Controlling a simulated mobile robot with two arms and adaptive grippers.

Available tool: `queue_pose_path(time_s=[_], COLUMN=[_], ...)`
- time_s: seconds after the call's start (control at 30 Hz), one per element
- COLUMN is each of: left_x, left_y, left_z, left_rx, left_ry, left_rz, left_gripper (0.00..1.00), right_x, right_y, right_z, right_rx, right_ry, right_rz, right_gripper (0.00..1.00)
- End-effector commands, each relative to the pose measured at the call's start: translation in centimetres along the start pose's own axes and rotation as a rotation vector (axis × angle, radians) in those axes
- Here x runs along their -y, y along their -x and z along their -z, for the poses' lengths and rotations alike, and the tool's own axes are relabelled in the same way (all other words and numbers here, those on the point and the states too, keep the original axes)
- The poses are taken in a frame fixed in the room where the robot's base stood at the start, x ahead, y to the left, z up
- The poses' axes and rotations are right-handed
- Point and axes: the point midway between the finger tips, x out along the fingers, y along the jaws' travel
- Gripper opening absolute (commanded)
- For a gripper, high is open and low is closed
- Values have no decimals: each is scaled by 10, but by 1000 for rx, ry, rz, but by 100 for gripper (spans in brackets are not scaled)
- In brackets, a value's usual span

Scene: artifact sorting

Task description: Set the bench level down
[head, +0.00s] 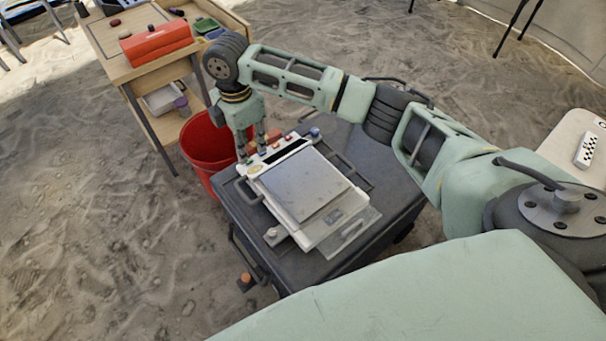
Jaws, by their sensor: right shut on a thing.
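My right gripper (253,152) points down at the far left corner of a white-framed device with a grey plate (305,185). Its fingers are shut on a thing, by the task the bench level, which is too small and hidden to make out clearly. The fingertips are close to the device's control strip, which bears red parts and a blue knob (315,132). I cannot tell whether the held thing touches the device. My left gripper is not in view.
The device sits on a dark grey case (240,215) with handles. A red bucket (203,150) stands close behind the gripper. A wooden table (115,72) bears a red toolbox (155,45) and a green tray (206,25). A white table (565,145) stands at right. Sandy ground lies open at left.

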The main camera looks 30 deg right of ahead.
Motion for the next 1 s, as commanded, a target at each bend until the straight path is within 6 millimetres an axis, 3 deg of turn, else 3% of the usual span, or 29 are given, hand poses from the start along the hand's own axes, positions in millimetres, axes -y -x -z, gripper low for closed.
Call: queue_pose_path(time_s=[0.5,0.73,1.0], left_x=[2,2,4], left_y=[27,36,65], left_z=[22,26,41], left_rx=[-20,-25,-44], left_ry=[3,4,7], left_rz=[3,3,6], left_gripper=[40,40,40], right_x=[83,94,94], right_y=[-62,-74,-107], right_z=[-60,-66,-67], right_rx=[2,0,1], right_ry=[5,6,7], right_rz=[2,1,1], right_gripper=[0,0,0])
